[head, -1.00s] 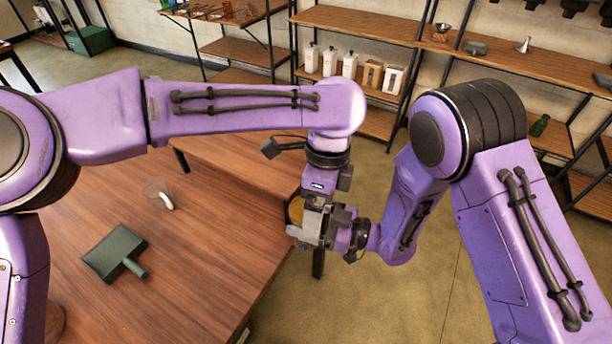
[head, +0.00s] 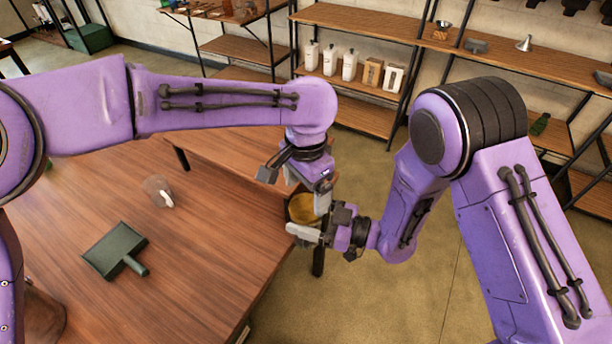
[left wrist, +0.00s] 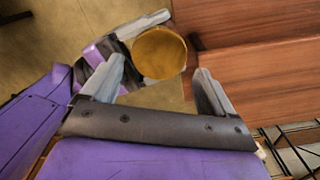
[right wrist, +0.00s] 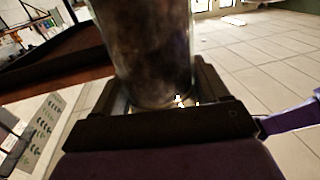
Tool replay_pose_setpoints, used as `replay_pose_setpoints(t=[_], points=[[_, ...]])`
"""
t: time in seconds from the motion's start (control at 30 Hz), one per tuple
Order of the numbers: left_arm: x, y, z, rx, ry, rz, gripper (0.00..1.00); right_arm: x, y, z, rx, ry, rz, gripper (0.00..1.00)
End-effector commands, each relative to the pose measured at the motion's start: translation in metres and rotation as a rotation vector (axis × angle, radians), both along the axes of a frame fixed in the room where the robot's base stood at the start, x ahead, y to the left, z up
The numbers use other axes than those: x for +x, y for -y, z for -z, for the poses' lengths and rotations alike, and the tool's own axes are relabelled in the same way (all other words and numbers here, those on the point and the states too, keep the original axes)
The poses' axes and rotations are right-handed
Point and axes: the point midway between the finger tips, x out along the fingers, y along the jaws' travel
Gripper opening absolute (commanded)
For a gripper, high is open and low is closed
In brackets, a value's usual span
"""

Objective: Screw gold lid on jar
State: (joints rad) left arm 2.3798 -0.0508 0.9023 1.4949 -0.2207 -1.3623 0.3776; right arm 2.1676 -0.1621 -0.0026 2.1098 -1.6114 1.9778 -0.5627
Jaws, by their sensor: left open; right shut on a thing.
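The gold lid (head: 304,207) shows as a round disc at the table's right edge in the head view. In the left wrist view the lid (left wrist: 159,53) faces the camera and covers whatever is beneath it. The glass jar (right wrist: 150,45), with dark brown contents, stands between my right gripper's fingers in the right wrist view; its top is out of that frame. My right gripper (head: 322,226) is shut on the jar and holds it off the table. My left gripper (head: 305,188) is open, its fingers apart above the lid; both fingers (left wrist: 160,72) show empty in the left wrist view.
A dark green dustpan (head: 116,250) and a small clear vessel with a white piece (head: 158,190) sit on the wooden table (head: 205,255). A brown container (head: 40,318) is partly hidden at lower left. Shelves with white bottles (head: 330,62) stand behind. Open floor lies right of the table.

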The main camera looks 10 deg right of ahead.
Motion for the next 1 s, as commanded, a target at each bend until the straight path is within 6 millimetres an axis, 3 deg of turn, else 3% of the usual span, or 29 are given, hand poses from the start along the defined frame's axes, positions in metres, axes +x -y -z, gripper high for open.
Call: replay_pose_setpoints(t=[0.23, 0.6, 0.77, 1.0], points=[[0.0, 0.0, 0.034, 0.0, -0.001, 0.001, 0.88, 0.0, 0.0, -0.001, 0.002, 0.001, 0.0, 0.0], [0.0, 0.0, 0.041, 0.0, 0.0, 0.001, 0.88, 0.0, 0.0, -0.001, 0.002, 0.001, 0.001, 0.0], [0.0, 0.0, 0.041, 0.001, 0.001, 0.001, 0.4, 0.0, 0.0, -0.001, 0.002, 0.001, 0.0, 0.0], [0.001, 0.0, 0.04, 0.002, 0.002, 0.102, 0.4, 0.0, 0.0, -0.001, 0.001, 0.0, 0.0, 0.0]])
